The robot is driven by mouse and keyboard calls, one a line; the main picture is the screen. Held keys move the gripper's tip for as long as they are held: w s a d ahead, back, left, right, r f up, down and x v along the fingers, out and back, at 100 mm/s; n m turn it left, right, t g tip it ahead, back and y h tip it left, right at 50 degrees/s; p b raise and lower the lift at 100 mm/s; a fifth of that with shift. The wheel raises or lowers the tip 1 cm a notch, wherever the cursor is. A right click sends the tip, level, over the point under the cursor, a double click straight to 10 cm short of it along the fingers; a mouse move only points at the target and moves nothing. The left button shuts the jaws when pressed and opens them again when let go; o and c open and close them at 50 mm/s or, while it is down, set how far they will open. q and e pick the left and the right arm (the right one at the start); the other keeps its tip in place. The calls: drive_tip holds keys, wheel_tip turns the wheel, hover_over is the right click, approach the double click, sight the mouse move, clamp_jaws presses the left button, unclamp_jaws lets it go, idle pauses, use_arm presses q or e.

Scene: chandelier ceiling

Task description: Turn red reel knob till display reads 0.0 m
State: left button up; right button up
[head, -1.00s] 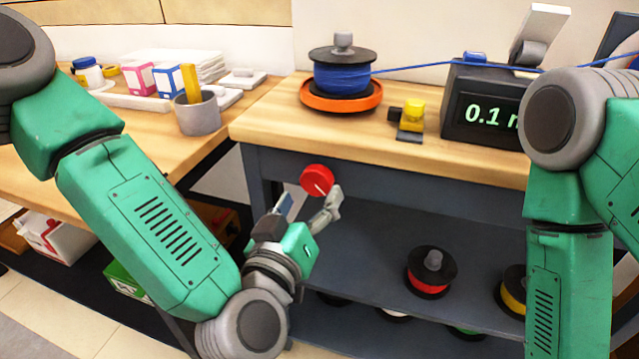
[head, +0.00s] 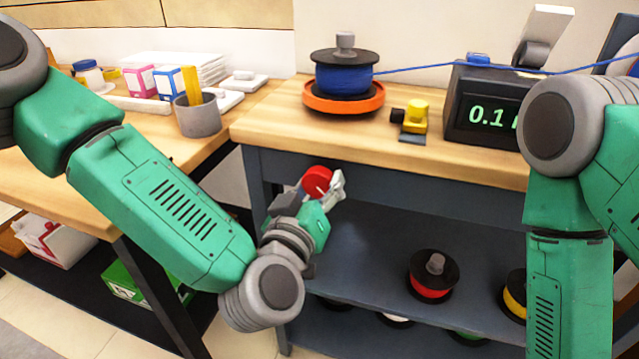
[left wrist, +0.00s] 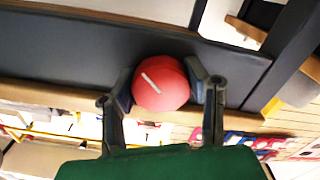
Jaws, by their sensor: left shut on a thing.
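The red reel knob (head: 317,181) is on the front of the workbench, below the top's edge. It is round with a white mark, which shows slanted in the left wrist view (left wrist: 160,84). My left gripper (head: 322,186) is shut on the knob, with one finger on each side of it (left wrist: 162,90). The display (head: 490,114) on the bench top shows green digits "0.1"; the unit is partly hidden behind my right arm. A blue reel (head: 343,79) stands on an orange base (head: 312,101), and its blue line runs right past the display box. My right gripper is out of view.
A yellow and black clamp-like part (head: 414,117) stands between reel and display. A grey cup (head: 198,116) stands on the left table. Red (head: 431,280) and yellow (head: 515,295) reels sit on the shelf below.

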use_arm(q)
drive_tip(key=shift+r+n+p, duration=0.1)
drive_tip(key=shift+n+p, duration=0.3)
drive_tip(key=shift+p, duration=0.05)
drive_tip(key=o, duration=1.2)
drive_tip(key=v, duration=1.2)
